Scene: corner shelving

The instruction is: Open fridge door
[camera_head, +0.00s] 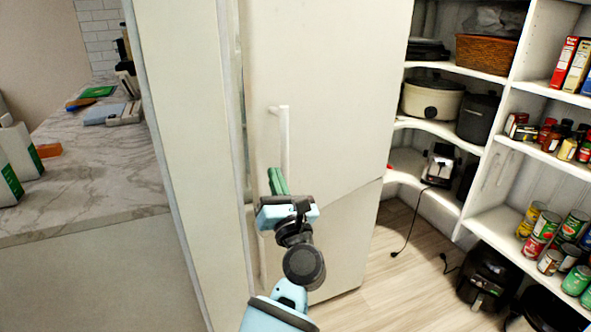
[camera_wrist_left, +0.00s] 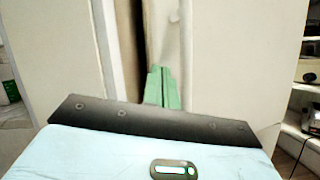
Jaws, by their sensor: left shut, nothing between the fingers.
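The fridge door (camera_head: 340,80) is a tall, plain off-white panel in the middle of the head view. Its pale vertical bar handle (camera_head: 284,135) is near the left edge. My left gripper (camera_head: 277,181) has green fingers, shut together and empty, at the handle's lower part; whether they touch it I cannot tell. In the left wrist view the fingers (camera_wrist_left: 161,88) point at the door's left edge, beside a dark vertical gap. The door (camera_wrist_left: 235,60) looks slightly ajar there, but I cannot be sure. My right gripper is out of view.
A white wall panel (camera_head: 185,120) stands left of the fridge, with a marble counter (camera_head: 100,190) beyond. Corner shelves (camera_head: 480,190) with cans, pots and a toaster (camera_head: 439,165) are at right. Wooden floor (camera_head: 400,280) is clear before them, except cords and a black appliance (camera_head: 487,277).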

